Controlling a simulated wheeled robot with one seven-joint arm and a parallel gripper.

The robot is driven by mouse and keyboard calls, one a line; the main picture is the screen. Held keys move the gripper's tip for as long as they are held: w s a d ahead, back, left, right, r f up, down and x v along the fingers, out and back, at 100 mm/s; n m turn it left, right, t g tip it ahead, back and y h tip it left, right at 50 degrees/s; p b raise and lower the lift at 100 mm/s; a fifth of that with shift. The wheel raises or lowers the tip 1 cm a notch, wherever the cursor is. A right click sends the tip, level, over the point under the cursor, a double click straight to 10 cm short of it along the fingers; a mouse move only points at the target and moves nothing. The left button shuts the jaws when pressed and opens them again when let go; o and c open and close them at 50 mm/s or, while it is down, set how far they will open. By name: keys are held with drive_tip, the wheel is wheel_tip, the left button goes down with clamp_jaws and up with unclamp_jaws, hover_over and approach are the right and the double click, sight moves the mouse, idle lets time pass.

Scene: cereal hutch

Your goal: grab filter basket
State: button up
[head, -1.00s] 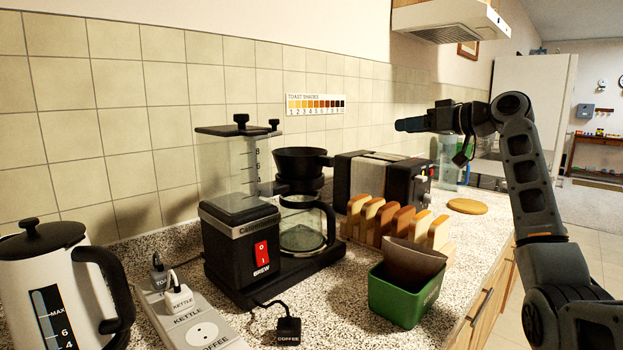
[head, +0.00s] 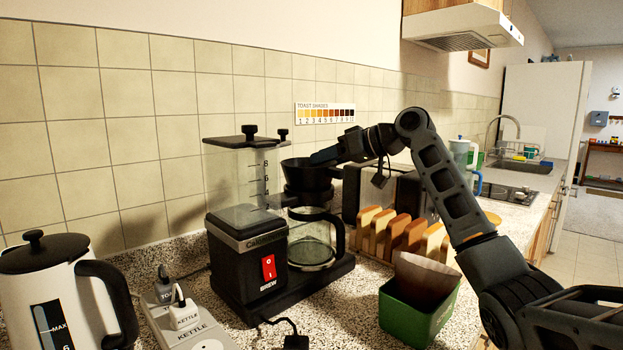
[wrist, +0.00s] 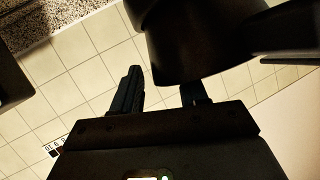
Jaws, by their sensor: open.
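The black filter basket (head: 305,178) is a cone-shaped cup seated on the coffee maker (head: 262,250) above the glass carafe (head: 312,243). My gripper (head: 322,157) is at the basket's right rim in the head view, overlapping the side where its handle was seen. In the wrist view the dark basket (wrist: 190,45) fills the upper middle, close ahead of the fingers. My gripper (wrist: 160,90) is open there, with two separated fingers and nothing held between them. The right fingertip is partly hidden by the basket; I cannot tell whether they touch.
A toaster (head: 372,192) stands behind my forearm. Toast slices (head: 395,235) stand in a row before it. A green box (head: 408,322) with brown filters is at the front right. A kettle (head: 50,290) and power strip (head: 185,320) are at the left.

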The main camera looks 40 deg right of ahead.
drive_tip(key=shift+w+a+f, duration=0.2)
drive_tip(key=shift+w+f, duration=0.05)
drive_tip(key=shift+w, duration=0.3)
drive_tip(key=shift+c, duration=0.3)
clamp_jaws()
